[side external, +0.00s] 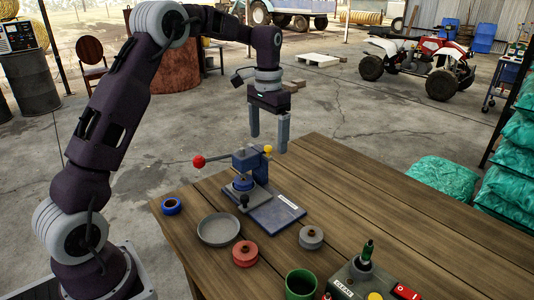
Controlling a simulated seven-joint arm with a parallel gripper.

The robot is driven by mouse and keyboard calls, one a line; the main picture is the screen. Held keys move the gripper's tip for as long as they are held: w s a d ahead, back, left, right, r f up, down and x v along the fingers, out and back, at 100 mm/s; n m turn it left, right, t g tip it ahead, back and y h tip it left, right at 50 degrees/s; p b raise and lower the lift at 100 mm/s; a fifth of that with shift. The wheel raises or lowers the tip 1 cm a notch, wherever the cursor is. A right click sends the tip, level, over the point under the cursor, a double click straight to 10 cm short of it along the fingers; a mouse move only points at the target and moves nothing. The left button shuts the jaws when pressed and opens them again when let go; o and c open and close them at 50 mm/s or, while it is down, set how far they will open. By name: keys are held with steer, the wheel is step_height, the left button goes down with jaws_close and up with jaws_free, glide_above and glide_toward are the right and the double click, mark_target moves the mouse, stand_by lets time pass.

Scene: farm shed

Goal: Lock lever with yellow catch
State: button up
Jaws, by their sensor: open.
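A small blue-grey press (244,167) stands on a flat base plate (281,211) near the far left part of the wooden table. Its lever (220,158) points out to the left, about level, and ends in a red ball (198,162). A yellow catch (267,149) shows at the right of the press's top. My gripper (268,145) points down above and behind the press, with its two grey fingers apart and nothing between them. One finger ends close to the yellow catch in the picture; whether they touch I cannot tell.
On the table (330,195) are a blue tape roll (171,206), a grey dish (218,229), a red spool (245,253), a grey spool (311,237), a green cup (300,285) and a control box (362,278). The table's right side is bare.

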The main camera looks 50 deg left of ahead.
step_height(320, 180, up, 6)
steer(key=shift+f, duration=0.1)
stand_by(0.4)
steer(key=shift+s+d+r, duration=0.1)
steer(key=shift+r, duration=0.15)
steer(key=s+d+r+t, duration=0.2)
steer(key=s+d+r, duration=0.25)
steer(key=s, duration=0.35)
steer(key=s+d+r+t, duration=0.1)
steer(key=s+d+r, duration=0.2)
steer(key=s+d, duration=0.35)
steer(key=s+d+f+t, duration=0.1)
steer(key=s+f, duration=0.2)
steer(key=s, duration=0.5)
steer(key=s+d+f+t, duration=0.1)
steer(key=s+f, duration=0.2)
steer(key=s, duration=0.5)
steer(key=shift+s+d+f+t, duration=0.25)
steer(key=shift+d+f+t, duration=0.05)
steer(key=shift+d, duration=0.05)
